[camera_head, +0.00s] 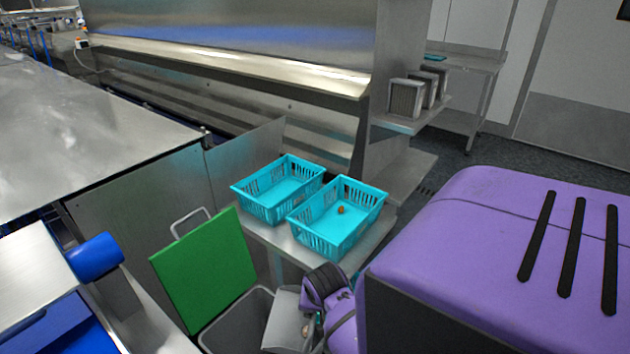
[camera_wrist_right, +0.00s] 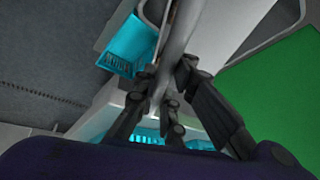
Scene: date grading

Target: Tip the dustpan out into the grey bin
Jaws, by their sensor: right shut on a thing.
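The grey bin (camera_head: 238,322) stands low in front of the counter, with its green lid (camera_head: 203,265) raised behind it. The light grey dustpan (camera_head: 285,324) shows over the bin's right side in the head view; I cannot tell its height above the rim or whether anything lies in it. My right gripper (camera_head: 318,322) is shut on the dustpan. In the right wrist view, the fingers of the right gripper (camera_wrist_right: 168,108) close around the dustpan's grey handle (camera_wrist_right: 180,40), and the green lid (camera_wrist_right: 275,95) is at the right. My left gripper is not in view.
Two turquoise baskets (camera_head: 246,203) (camera_head: 371,214) stand on a small steel table (camera_head: 380,238) behind the bin. The right one holds a small brown item (camera_head: 340,210). A steel machine panel (camera_head: 130,210) lies left of the lid. Open floor (camera_head: 560,170) is at the back right.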

